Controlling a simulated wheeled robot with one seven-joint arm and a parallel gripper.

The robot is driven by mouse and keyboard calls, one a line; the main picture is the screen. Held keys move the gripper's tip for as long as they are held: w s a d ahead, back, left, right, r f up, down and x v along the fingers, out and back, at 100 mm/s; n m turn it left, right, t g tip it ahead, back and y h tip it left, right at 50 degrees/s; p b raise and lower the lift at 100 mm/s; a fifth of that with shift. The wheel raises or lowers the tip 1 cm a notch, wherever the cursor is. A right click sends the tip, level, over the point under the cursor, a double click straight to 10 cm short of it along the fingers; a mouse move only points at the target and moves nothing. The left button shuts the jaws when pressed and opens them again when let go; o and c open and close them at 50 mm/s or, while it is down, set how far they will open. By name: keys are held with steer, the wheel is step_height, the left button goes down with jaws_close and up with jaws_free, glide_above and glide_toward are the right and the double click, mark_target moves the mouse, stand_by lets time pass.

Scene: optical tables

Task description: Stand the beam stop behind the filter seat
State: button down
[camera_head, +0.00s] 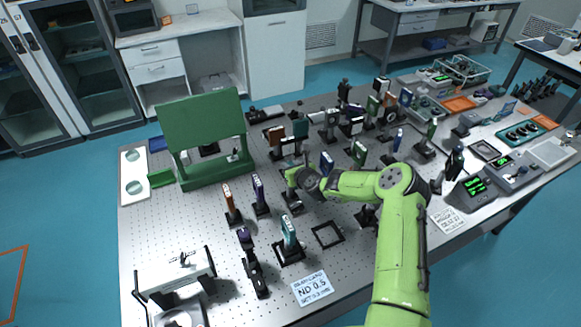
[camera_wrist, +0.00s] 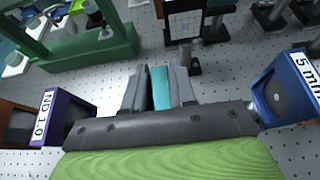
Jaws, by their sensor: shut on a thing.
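My gripper (camera_head: 294,178) is shut on a narrow teal piece (camera_wrist: 160,88), seen between its fingers in the wrist view. In the head view the arm hides much of the held piece; I cannot tell for sure that it is the beam stop, or whether its base touches the table. A teal plate (camera_head: 289,231) stands upright in a black base nearer the front, which may be the filter seat. A flat black square frame (camera_head: 328,234) lies to its right, with nothing in it.
A purple ND 1.0 holder (camera_wrist: 62,118) stands left of my gripper and a blue 5 mm holder (camera_wrist: 285,92) right of it, both close. A green frame (camera_head: 203,132) stands at the back left.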

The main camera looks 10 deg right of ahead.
steer(key=shift+f, duration=0.1)
steer(key=c, duration=0.9)
jaws_free()
steer(key=shift+s, duration=0.1)
